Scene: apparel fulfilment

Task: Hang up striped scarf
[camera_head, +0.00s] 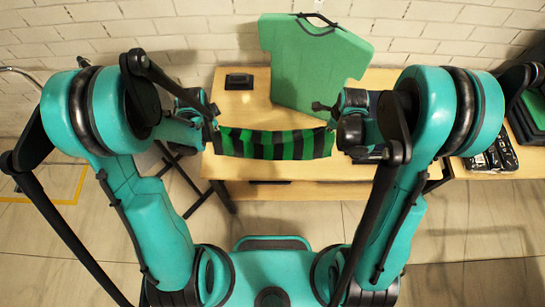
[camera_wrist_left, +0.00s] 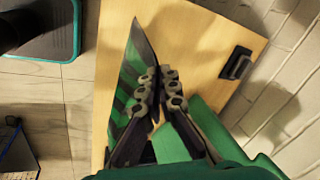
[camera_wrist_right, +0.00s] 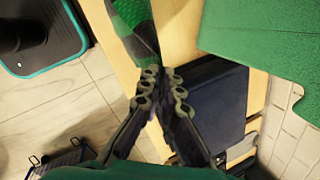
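The green-and-black striped scarf (camera_head: 275,144) is stretched out between my two grippers above the front part of the wooden table. My left gripper (camera_head: 213,125) is at its left end; in the left wrist view the closed fingertips (camera_wrist_left: 158,82) meet at the edge of the striped cloth (camera_wrist_left: 132,75). My right gripper (camera_head: 331,124) is at its right end; in the right wrist view the fingertips (camera_wrist_right: 160,82) are together on the end of the scarf (camera_wrist_right: 133,25). The scarf's middle sags slightly. The pinched corners are partly hidden by the fingers.
A green T-shirt-shaped piece (camera_head: 310,65) with a dark hook at its top stands at the back of the table (camera_head: 258,108). A small black object (camera_head: 239,82) is left of it. A dark blue box (camera_wrist_right: 215,100) lies near my right gripper. Black packages (camera_head: 493,157) lie at right.

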